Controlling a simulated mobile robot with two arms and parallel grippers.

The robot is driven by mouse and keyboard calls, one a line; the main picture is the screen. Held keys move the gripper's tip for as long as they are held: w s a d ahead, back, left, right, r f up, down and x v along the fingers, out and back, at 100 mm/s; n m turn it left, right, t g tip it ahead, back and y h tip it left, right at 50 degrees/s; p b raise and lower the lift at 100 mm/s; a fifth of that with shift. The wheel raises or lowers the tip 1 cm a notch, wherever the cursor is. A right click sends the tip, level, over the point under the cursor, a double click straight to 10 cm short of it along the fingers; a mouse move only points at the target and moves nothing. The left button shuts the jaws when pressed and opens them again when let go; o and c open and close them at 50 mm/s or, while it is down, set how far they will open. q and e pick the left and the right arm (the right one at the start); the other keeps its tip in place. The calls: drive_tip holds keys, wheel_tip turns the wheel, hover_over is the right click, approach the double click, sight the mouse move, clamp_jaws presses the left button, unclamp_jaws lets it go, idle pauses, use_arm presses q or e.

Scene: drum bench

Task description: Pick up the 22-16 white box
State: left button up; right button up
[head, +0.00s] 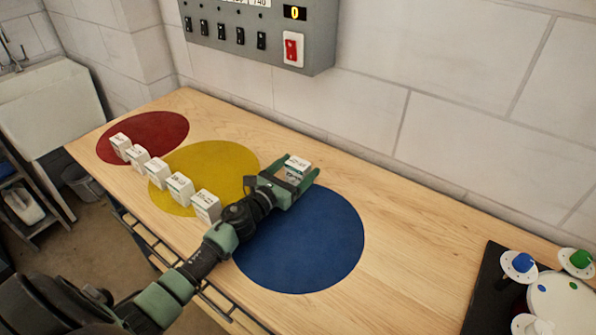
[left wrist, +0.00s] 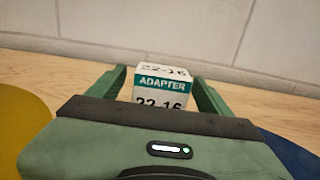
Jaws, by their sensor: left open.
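The 22-16 white box (head: 297,166) stands on the bench between the yellow and blue circles, towards the wall. In the left wrist view the box (left wrist: 163,86) shows a teal "ADAPTER" band and "22-16" on its front and top. My left gripper (head: 300,178) is open, with its green fingers on either side of the box. In the left wrist view a small gap shows beside the box, and its lower part is hidden behind the gripper body. My right gripper is not in view.
Several similar white boxes (head: 180,188) stand in a row along the bench's left front edge. A red circle (head: 170,125), yellow circle (head: 215,160) and blue circle (head: 320,250) mark the wooden bench. A grey control panel (head: 260,35) hangs on the wall. A dark board with knobs (head: 490,285) lies at right.

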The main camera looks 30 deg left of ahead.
sight(304, 162)
use_arm(q)
drive_tip(key=w, duration=0.3)
drive_tip(key=shift+w+d, duration=0.1)
drive_tip(key=shift+d, duration=0.2)
drive_tip(key=c, duration=1.5)
drive_tip(key=shift+r, duration=0.15)
drive_tip(key=shift+c, duration=0.2)
